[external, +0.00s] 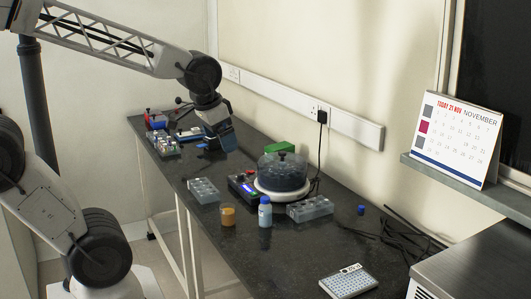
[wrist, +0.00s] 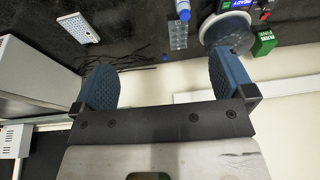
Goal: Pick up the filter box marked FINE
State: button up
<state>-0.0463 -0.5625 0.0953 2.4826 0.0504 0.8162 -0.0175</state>
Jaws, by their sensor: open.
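The green filter box (external: 280,148) sits on the dark bench against the wall, behind the round machine with the clear dome. In the wrist view the green box (wrist: 264,43) is at the upper right, outside my jaws, with white lettering that seems to read FILTER FINE. My gripper (external: 217,143) is above the bench, left of the box and apart from it. In the wrist view my gripper (wrist: 162,70) is open, its two blue fingers wide apart with nothing between them.
The domed machine (external: 283,178) stands in front of the box. Clear racks (external: 310,208), a white bottle (external: 265,211) and an orange-brown jar (external: 228,216) stand nearby. A black cable (external: 321,140) hangs from the wall socket. A white tray (external: 348,281) lies at the front.

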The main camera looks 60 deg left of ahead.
jog(key=w+a+f+n+t+y, duration=0.1)
jog(key=w+a+f+t+y, duration=0.15)
jog(key=w+a, duration=1.05)
jog(key=w+a+f+n+t+y, duration=0.15)
jog(key=w+a+f, duration=0.25)
jog(key=w+a, duration=0.8)
jog(key=t+h, duration=0.2)
jog(key=t, duration=0.3)
send_near(277, 146)
jog(key=shift+w+d+f+m, duration=0.15)
jog(key=shift+w+f+m, duration=0.1)
jog(key=shift+f+m, duration=0.1)
jog(key=shift+x, duration=1.3)
jog(key=shift+w, duration=0.15)
jog(key=shift+x, duration=2.45)
